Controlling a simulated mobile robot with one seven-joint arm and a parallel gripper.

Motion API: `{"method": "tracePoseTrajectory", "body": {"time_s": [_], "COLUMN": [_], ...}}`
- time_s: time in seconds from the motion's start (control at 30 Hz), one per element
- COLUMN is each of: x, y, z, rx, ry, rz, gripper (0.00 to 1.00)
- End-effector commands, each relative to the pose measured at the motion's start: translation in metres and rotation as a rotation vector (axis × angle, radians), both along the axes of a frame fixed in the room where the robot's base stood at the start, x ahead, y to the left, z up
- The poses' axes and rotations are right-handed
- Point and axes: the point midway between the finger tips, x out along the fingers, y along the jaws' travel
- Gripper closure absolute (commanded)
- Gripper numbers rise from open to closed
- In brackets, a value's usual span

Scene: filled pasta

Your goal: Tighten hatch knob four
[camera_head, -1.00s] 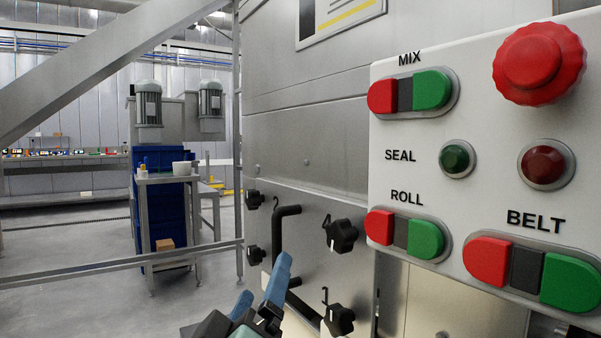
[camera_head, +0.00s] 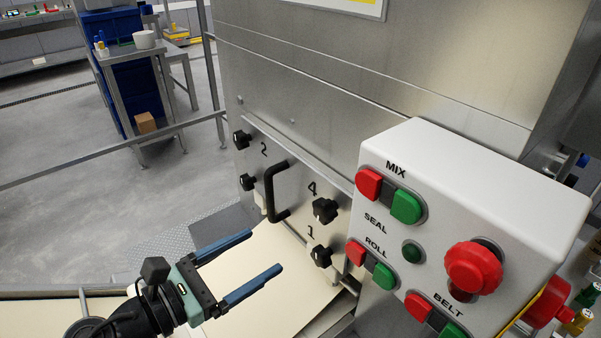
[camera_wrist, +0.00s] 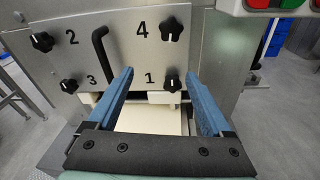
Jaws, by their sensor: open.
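Hatch knob four (camera_head: 325,209) is a black star-shaped knob at the upper right of the steel hatch plate, beside the printed 4. It also shows in the wrist view (camera_wrist: 171,29), above knob one (camera_wrist: 172,84). The hatch (camera_wrist: 125,55) also carries knob two (camera_wrist: 43,41) at upper left and knob three (camera_wrist: 69,86) at lower left. A black handle (camera_head: 272,190) stands between the left and right knobs. My gripper (camera_head: 266,252) has two blue fingers spread apart with nothing between them. It is in front of and below the hatch, apart from all knobs.
A white control box (camera_head: 480,190) with red and green buttons juts out right of the hatch. A pale sheet-like surface (camera_head: 270,280) lies below the hatch. A metal rail (camera_head: 110,152) and a side table (camera_head: 125,50) stand at left.

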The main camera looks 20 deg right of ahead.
Motion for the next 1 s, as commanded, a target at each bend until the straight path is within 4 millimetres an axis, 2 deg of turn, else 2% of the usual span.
{"method": "tracePoseTrajectory", "body": {"time_s": [0.03,0.1,0.23,0.37,0.47,0.8,1.0], "x": [-0.006,-0.014,-0.021,-0.020,-0.016,0.008,0.019], "y": [0.001,0.001,0.002,-0.005,-0.019,-0.084,-0.110], "z": [0.018,0.024,0.028,0.027,0.026,0.027,0.027], "rx": [-0.054,-0.113,-0.172,-0.185,-0.183,-0.181,-0.182], "ry": [0.053,0.110,0.166,0.178,0.177,0.174,0.173], "rz": [-0.022,-0.048,-0.078,-0.086,-0.088,-0.086,-0.083], "gripper": [0.16,0.16,0.16,0.16,0.16,0.16,0.16]}}
